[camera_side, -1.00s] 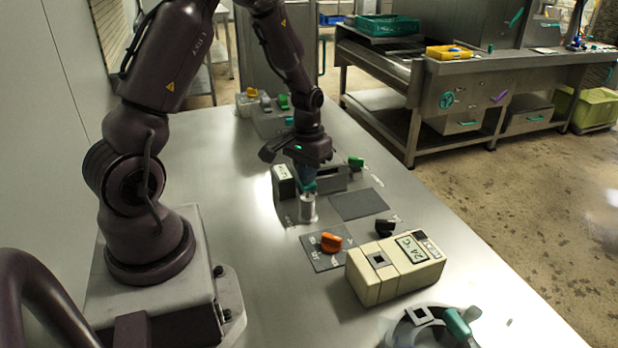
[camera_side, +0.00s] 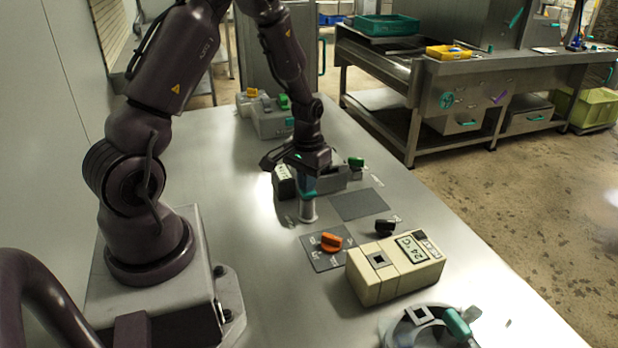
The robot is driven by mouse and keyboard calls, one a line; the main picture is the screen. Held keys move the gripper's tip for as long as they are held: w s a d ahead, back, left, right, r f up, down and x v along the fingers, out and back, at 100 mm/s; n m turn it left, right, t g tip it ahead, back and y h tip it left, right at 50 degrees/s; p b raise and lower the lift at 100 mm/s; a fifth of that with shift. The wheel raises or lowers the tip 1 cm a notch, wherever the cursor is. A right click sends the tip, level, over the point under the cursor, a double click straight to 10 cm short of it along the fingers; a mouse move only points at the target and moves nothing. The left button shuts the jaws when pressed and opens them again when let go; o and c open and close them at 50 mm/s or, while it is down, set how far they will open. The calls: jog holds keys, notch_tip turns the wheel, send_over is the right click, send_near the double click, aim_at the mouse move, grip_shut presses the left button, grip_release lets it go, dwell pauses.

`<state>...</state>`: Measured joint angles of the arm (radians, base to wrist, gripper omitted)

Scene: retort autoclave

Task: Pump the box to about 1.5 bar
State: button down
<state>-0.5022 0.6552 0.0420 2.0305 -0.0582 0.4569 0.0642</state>
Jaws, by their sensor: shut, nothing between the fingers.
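A silver upright cylinder (camera_side: 308,208) with a teal top, which looks like the pump, stands on the steel table. My gripper (camera_side: 307,184) points down directly over it. Its fingers are shut with nothing between them, and their tips are at the teal top; I cannot tell whether they touch it. A low grey box (camera_side: 340,178) lies just behind, partly hidden by my gripper. A small display (camera_side: 284,181) faces the camera at its left end; its reading is too small to make out. A green knob (camera_side: 356,162) is at the box's right end.
An orange knob (camera_side: 331,242) sits on a dark plate in front. A cream unit (camera_side: 394,270) shows 24 °C, with a black knob (camera_side: 384,228) behind it. A round lidded vessel (camera_side: 402,333) is at the front edge. A bare dark pad (camera_side: 358,204) lies right of the cylinder.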

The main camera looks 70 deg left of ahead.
jog(key=shift+r, duration=1.2)
jog(key=shift+f, duration=0.15)
dwell(0.3)
dwell(0.7)
notch_tip(320, 180, up, 6)
jog(key=shift+r, duration=0.2)
dwell(0.4)
